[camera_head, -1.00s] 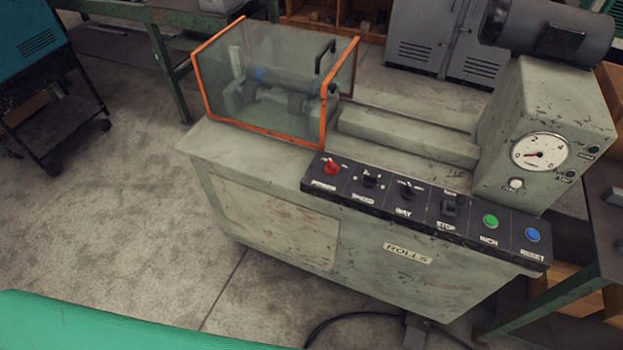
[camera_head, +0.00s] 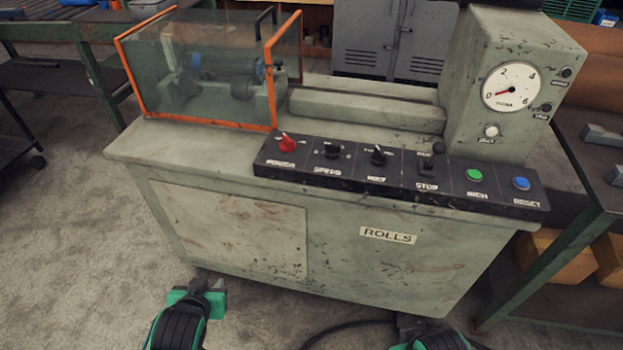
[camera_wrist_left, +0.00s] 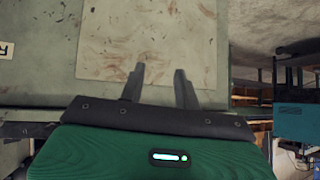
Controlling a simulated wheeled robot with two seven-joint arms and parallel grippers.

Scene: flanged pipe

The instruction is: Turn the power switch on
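The power switch (camera_head: 287,143) is a red knob above the POWER label at the left end of the black control panel (camera_head: 345,180). Its exact setting is too small to read. My left gripper (camera_head: 206,287) is low in front of the machine, below and left of the switch, touching nothing. In the left wrist view its two fingers (camera_wrist_left: 160,85) are apart and empty, in front of the machine's scratched panel. My right arm (camera_head: 437,340) shows only at the bottom edge; its fingers cannot be made out.
The panel also has black knobs, a lever, a green button (camera_head: 474,175) and a blue button (camera_head: 521,184). A clear guard with orange edges (camera_head: 205,120) stands behind it at the left. A gauge (camera_head: 511,86) is at the right.

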